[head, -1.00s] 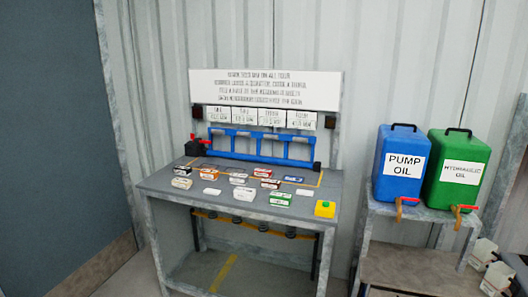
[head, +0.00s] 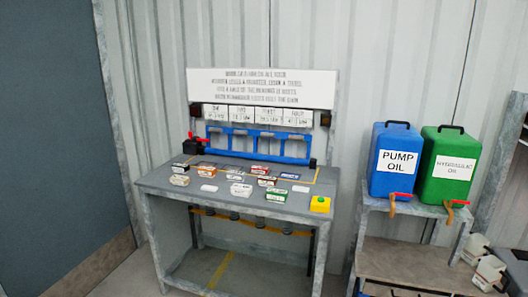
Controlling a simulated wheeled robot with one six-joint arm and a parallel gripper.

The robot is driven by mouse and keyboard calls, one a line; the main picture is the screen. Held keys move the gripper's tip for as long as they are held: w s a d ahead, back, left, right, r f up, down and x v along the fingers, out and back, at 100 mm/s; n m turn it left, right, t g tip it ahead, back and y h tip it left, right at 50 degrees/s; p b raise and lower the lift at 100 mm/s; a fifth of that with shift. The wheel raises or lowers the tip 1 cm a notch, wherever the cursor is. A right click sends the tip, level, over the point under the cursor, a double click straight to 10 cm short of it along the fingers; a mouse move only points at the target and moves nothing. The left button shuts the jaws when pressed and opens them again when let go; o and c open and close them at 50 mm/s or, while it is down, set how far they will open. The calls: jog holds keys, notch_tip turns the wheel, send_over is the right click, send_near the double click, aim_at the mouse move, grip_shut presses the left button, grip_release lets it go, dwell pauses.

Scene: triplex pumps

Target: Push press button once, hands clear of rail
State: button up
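The press button looks to be the small yellow box with a green top (head: 320,204) at the front right corner of the grey workbench (head: 160,190). The blue rail (head: 258,144) with several openings runs along the back of the bench, below a row of white labels. It looks raised above the bench top. Nothing touches the button or the rail in the head view. My gripper is not in view.
Several small boxes, such as a green-and-white one (head: 276,195), and white cards lie on the bench. A black item with a red handle (head: 196,144) is at its back left. A blue pump oil can (head: 393,160) and green hydraulic oil can (head: 446,166) stand on a side stand.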

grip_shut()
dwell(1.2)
